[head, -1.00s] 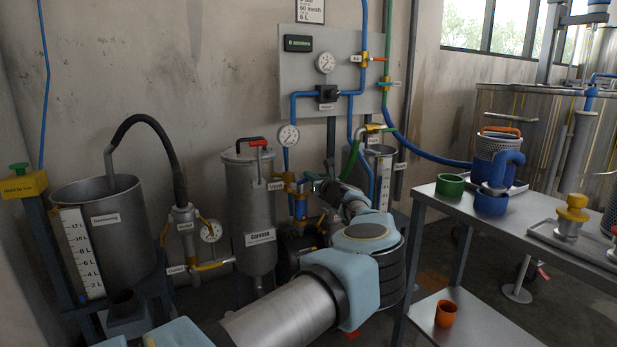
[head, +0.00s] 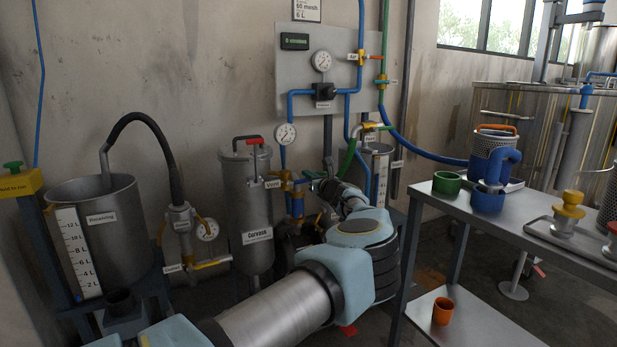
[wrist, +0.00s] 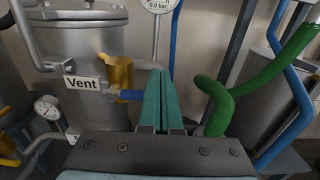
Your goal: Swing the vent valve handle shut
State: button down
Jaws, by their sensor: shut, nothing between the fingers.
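The vent valve is a brass body (wrist: 118,74) beside a white "Vent" label (wrist: 83,84) in the wrist view. A blue-sleeved handle (wrist: 131,95) sticks out to the right from it, towards my fingers. My gripper (wrist: 158,75) has two teal fingers pressed together with nothing between them. The fingers stand just right of the handle's end; I cannot tell whether they touch it. In the head view the "Vent" label (head: 273,184) and brass valve (head: 287,176) show right of the grey filter vessel (head: 250,200). My arm partly hides the area there.
A green hose (wrist: 215,105) curves close to the right of my fingers. A pressure gauge (wrist: 160,4) is above. A metal table (head: 470,217) with cups stands to the right of my arm. A receiving tank (head: 110,235) stands at the left.

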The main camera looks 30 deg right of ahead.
jog(key=shift+r, duration=0.1)
jog(key=s+a+p, duration=0.1)
jog(key=s+p, duration=0.2)
jog(key=s, duration=0.6)
dwell(0.4)
dwell(0.4)
